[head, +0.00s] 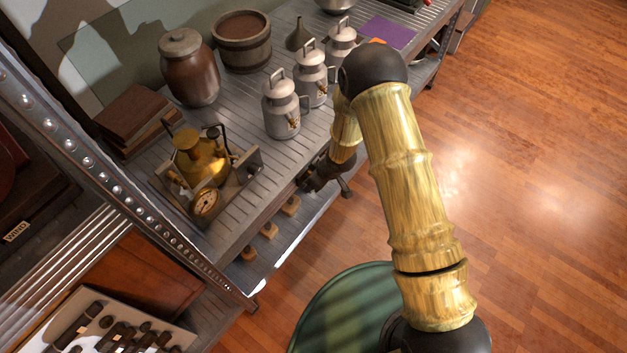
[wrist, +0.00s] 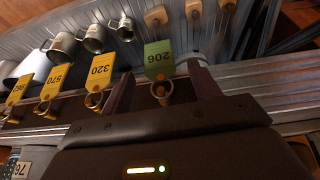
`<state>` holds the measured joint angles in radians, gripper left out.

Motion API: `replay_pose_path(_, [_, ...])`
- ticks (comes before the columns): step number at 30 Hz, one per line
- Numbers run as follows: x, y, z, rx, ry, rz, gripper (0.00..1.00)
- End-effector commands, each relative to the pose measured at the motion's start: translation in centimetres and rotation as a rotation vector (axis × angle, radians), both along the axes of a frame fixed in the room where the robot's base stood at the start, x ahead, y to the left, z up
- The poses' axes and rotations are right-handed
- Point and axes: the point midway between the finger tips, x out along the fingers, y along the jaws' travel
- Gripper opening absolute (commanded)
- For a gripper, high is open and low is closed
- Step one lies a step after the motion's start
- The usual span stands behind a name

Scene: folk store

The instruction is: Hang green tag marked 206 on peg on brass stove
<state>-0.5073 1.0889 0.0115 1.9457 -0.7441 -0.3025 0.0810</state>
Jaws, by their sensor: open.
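The green tag (wrist: 158,58) marked 206 is in the wrist view, with its ring (wrist: 161,93) at a dark rail. My gripper (wrist: 159,74) is open, with one finger on each side of the tag and ring. I cannot tell whether either finger touches them. In the head view my gripper (head: 322,178) is at the shelf's front edge, and the tag cannot be made out. The brass stove (head: 201,157) stands in an open case on the shelf, left of my gripper. I cannot make out its peg clearly.
Yellow tags marked 320 (wrist: 100,72) and 570 (wrist: 56,80), plus another, hang left of the green one. Metal milk cans (head: 281,106), a brown jar (head: 188,68) and a wooden tub (head: 242,42) stand on the shelf (head: 235,115). Open floor lies to the right.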

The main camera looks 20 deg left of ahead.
Motion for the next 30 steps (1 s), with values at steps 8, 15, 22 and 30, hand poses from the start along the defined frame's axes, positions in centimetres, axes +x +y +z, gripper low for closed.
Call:
replay_pose_path(8, [0.5,0.9,-2.4,0.001,0.0,-0.001,0.62])
replay_pose_path(15, [0.5,1.0,-2.5,0.001,0.0,-0.001,0.62])
replay_pose_path(22, [0.5,1.0,-2.5,0.001,0.0,0.0,0.23])
replay_pose_path(30, [0.5,1.0,-2.2,0.001,0.0,-0.001,0.11])
